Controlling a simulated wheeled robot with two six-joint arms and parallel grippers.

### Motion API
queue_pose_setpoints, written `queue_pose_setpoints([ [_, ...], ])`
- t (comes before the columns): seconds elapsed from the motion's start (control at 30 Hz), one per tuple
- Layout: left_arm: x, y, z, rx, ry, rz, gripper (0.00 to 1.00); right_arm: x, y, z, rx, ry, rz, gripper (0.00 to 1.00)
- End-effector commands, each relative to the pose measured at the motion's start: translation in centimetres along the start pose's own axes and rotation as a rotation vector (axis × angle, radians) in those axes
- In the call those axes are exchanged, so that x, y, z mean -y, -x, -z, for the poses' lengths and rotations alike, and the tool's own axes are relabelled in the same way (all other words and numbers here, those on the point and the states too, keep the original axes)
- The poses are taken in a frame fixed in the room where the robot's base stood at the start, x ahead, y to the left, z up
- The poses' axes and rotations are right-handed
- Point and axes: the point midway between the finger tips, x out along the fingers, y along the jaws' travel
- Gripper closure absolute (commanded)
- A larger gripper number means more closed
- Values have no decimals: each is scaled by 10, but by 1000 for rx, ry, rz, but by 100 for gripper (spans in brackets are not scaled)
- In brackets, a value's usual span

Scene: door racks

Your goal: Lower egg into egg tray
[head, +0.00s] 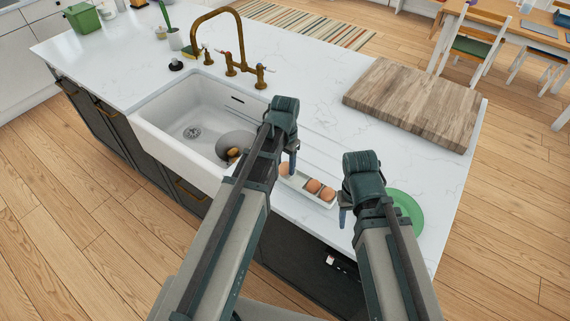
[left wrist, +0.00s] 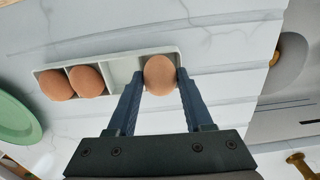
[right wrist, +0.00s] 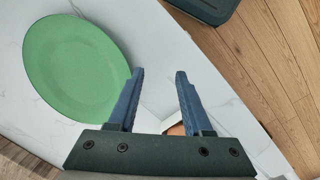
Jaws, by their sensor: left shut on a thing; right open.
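The white egg tray (head: 322,203) is on the counter to the right of the sink. In the left wrist view the tray (left wrist: 121,72) has two brown eggs (left wrist: 86,81) (left wrist: 55,85) side by side at its left end and an empty compartment beside them. My left gripper (head: 287,168) is shut on another brown egg (left wrist: 159,75), over the tray's right end compartment in that wrist view; I cannot tell whether it touches the bottom. My right gripper (right wrist: 159,75) is open and empty, between the tray and the green plate (right wrist: 76,66).
The white sink (head: 165,110) holds a grey round dish (head: 236,145) with something brownish in it. A wooden board (head: 415,105) lies at the back right. A brass tap (head: 235,55) stands behind the sink. The counter between board and tray is clear.

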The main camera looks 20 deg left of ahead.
Motion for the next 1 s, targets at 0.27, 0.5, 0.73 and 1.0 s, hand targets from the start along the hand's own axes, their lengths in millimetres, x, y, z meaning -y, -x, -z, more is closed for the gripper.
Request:
queue_pose_setpoints([
  [0.27,0,-2,0,0,0,0,67,0,-2,0,0,0,0,50],
  [0.5,0,-2,0,0,0,0,15,0,-2,0,0,0,0,50],
  [0.73,0,-2,0,0,0,0,14,0,-2,0,0,0,0,50],
  [1.0,0,6,0,0,0,0,14,0,6,0,0,-2,0,50],
])
